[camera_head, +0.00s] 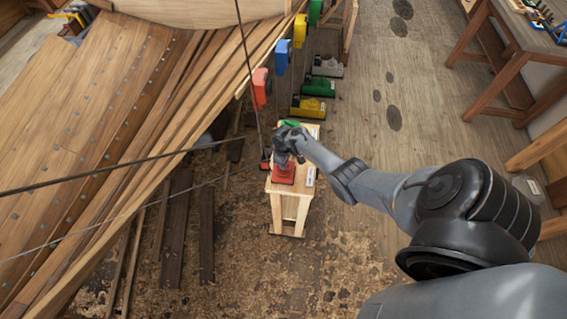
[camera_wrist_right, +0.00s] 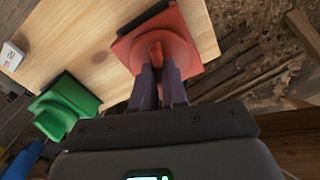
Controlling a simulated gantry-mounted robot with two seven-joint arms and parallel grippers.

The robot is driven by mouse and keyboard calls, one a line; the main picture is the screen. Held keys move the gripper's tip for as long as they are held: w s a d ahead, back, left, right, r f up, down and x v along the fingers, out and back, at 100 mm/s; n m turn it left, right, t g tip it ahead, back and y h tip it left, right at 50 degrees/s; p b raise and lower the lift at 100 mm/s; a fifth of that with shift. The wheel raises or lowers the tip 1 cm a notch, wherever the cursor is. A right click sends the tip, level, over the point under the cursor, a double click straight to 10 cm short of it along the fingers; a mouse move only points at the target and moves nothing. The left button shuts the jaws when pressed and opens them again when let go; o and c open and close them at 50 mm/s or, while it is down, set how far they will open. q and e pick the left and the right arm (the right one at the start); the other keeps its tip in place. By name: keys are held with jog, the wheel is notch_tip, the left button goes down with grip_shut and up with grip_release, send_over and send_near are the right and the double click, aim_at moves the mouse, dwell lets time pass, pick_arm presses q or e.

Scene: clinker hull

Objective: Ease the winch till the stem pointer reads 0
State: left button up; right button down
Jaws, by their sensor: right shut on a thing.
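My right gripper (camera_head: 287,150) is over a small wooden stand (camera_head: 292,205) beside the hull. In the right wrist view its fingers (camera_wrist_right: 159,88) are shut on the upright knob of a red fitting (camera_wrist_right: 190,35), which appears to be the winch. The fitting's red base (camera_head: 282,176) sits on the stand top and is partly hidden by my gripper. A green piece (camera_wrist_right: 65,105) stands apart from it on the same stand. I cannot make out a stem pointer or its reading in either view. My left gripper is not in view.
The planked hull (camera_head: 90,120) fills the left, with taut dark lines crossing in front. Yellow (camera_head: 308,107) and green (camera_head: 317,87) units stand behind the stand. A workbench (camera_head: 500,60) is at right.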

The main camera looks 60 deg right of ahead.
dwell(0.5)
jog(key=c, duration=1.2)
grip_release()
jog(key=shift+o, duration=0.2)
jog(key=shift+r, duration=0.15)
notch_tip(320, 180, up, 11)
jog(key=p, duration=0.3)
jog(key=shift+f, duration=0.2)
